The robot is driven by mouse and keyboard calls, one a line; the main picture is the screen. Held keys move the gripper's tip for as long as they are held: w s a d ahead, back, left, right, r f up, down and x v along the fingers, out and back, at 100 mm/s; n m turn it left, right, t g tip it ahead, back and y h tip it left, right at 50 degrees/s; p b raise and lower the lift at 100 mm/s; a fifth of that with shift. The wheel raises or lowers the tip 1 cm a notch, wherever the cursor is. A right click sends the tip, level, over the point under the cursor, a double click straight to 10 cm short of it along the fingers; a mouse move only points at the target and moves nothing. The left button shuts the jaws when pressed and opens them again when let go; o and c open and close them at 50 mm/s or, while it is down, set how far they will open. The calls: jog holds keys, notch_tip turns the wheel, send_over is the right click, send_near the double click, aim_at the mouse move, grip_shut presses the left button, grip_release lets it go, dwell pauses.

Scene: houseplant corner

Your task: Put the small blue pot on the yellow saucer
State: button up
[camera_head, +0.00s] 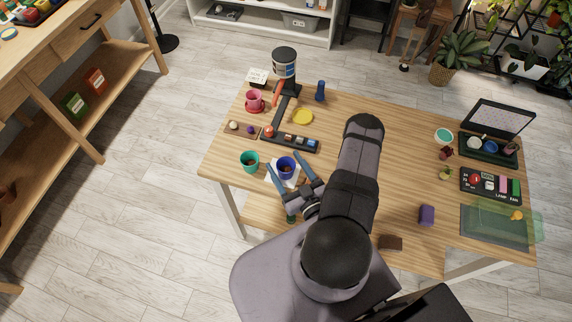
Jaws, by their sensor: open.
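The small blue pot (287,164) has dark contents and stands over a white sheet (274,182) near the left front of the table. My gripper (283,161) is open, its two blue fingers reaching along either side of the blue pot. I cannot tell whether they touch it. The yellow saucer (303,117) lies flat behind the pot, slightly to the right, and looks empty.
A teal pot (249,161) stands just left of the blue pot. A dark tray (290,140) with small items lies between the blue pot and the saucer. A pink pot (254,99) and a dark blue bottle (320,91) stand farther back.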

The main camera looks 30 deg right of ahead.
aim_at(290, 173)
jog(key=shift+s+d+f+b, duration=0.15)
jog(key=shift+s+b, duration=0.6)
jog(key=shift+s, duration=0.65)
jog(key=shift+s+a+b, duration=0.2)
jog(key=shift+s+b, duration=0.8)
jog(key=shift+s, duration=1.25)
jog(key=shift+r, duration=0.2)
